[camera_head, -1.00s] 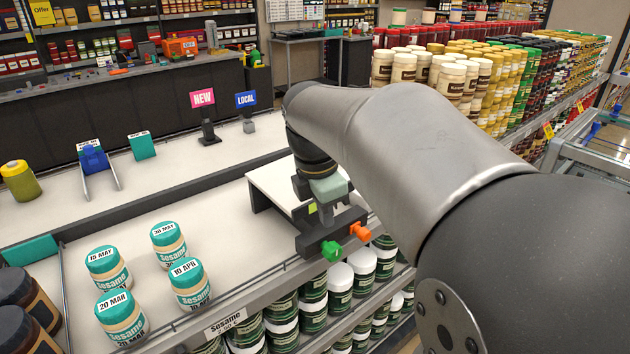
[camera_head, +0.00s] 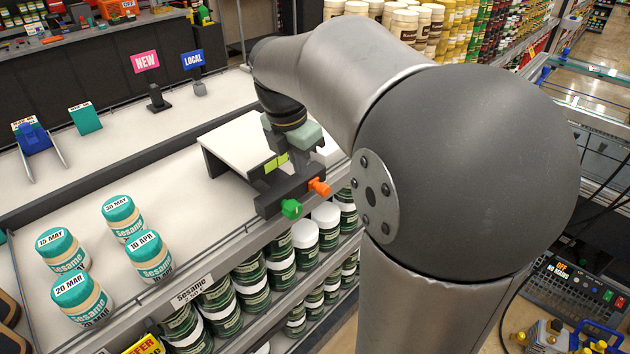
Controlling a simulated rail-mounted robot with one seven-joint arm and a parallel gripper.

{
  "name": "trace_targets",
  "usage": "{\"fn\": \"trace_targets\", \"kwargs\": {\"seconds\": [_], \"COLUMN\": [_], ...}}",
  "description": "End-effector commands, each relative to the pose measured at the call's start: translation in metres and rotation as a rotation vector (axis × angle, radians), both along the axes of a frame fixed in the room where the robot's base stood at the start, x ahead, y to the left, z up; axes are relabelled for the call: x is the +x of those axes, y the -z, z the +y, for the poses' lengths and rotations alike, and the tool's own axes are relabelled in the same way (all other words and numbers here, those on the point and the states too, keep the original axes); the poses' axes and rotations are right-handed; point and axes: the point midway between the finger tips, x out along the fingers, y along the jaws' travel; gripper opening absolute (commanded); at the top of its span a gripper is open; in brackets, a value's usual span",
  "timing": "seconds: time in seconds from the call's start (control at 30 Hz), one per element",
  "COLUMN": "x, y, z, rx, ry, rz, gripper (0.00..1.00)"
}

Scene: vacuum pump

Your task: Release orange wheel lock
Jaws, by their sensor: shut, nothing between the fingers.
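An orange knob (camera_head: 319,187) sticks out from the front of a dark block (camera_head: 268,198) at the shelf's front edge. A green knob (camera_head: 291,208) sticks out beside it, to its left. Both knobs look uncovered. My gripper (camera_head: 304,168) points down just behind the orange knob, over the dark block. It is shut with nothing held. Its fingertips are small and partly lost against the block, so I cannot tell whether they touch it.
A white raised stand (camera_head: 235,150) is behind the block. Several sesame jars (camera_head: 150,257) stand on the shelf at left. At lower right are a mains switch panel (camera_head: 575,290) and blue and yellow equipment (camera_head: 560,338). My arm hides the middle right.

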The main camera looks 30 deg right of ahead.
Motion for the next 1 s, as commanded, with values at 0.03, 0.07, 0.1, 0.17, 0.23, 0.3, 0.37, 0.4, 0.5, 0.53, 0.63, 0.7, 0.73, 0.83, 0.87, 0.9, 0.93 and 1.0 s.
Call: {"fn": "trace_targets", "kwargs": {"seconds": [0.03,0.07,0.1,0.17,0.23,0.3,0.37,0.4,0.5,0.53,0.63,0.7,0.73,0.83,0.87,0.9,0.93,1.0], "x": [0.0,0.0,0.0,0.001,0.002,0.005,0.007,0.009,0.011,0.012,0.013,0.013,0.013,0.013,0.013,0.013,0.013,0.014], "y": [0.012,0.019,0.027,0.04,0.054,0.061,0.065,0.068,0.073,0.074,0.077,0.077,0.077,0.077,0.077,0.077,0.077,0.077], "z": [-0.002,-0.004,-0.005,-0.007,-0.01,-0.018,-0.025,-0.03,-0.037,-0.038,-0.041,-0.042,-0.042,-0.042,-0.042,-0.042,-0.042,-0.044], "rx": [0.001,0.002,0.002,0.002,0.003,0.002,0.002,0.003,0.001,0.002,0.001,0.0,0.0,0.0,0.0,0.0,0.001,0.001], "ry": [0.002,0.002,0.003,0.002,0.001,0.005,0.005,0.003,0.002,0.001,0.0,0.0,0.0,0.0,0.0,0.0,0.0,0.001], "rz": [0.005,0.006,0.006,0.006,0.005,0.003,0.003,0.001,0.002,0.001,0.0,0.0,0.0,0.0,0.0,0.0,0.0,0.0], "gripper": [0.0,0.0,0.0,0.0,0.0,0.0,0.0,0.0,0.0,0.0,0.0,0.0,0.0,0.0,0.0,0.0,0.0,0.0]}}
